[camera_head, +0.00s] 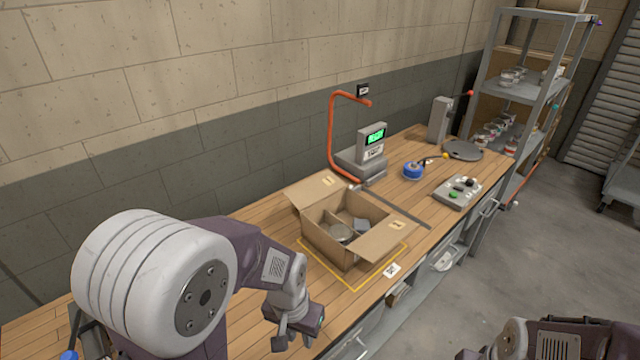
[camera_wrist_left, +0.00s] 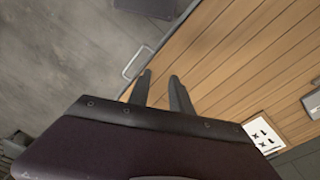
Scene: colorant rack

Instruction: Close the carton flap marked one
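An open cardboard carton (camera_head: 335,252) stands on the wooden bench inside a yellow outline. Its back-left flap (camera_head: 312,194) is folded outward, and its front-right flap (camera_head: 388,238) also sticks outward. Each of these flaps bears a small pale label, too small to read, so I cannot tell which is marked one. A round grey can or lid (camera_head: 340,232) and a grey block lie inside. My left gripper (camera_head: 295,344) is in front of and left of the carton, apart from it. Its fingers are spread and empty, also in the left wrist view (camera_wrist_left: 160,84). My right gripper is out of view.
Behind the carton stand a scale with a green display (camera_head: 372,140) and an orange bent pipe (camera_head: 332,135). A button box (camera_head: 458,192) and a blue round item (camera_head: 413,171) are further right. A printed card (camera_head: 391,270) lies by the front edge. A metal shelf (camera_head: 525,90) stands beyond.

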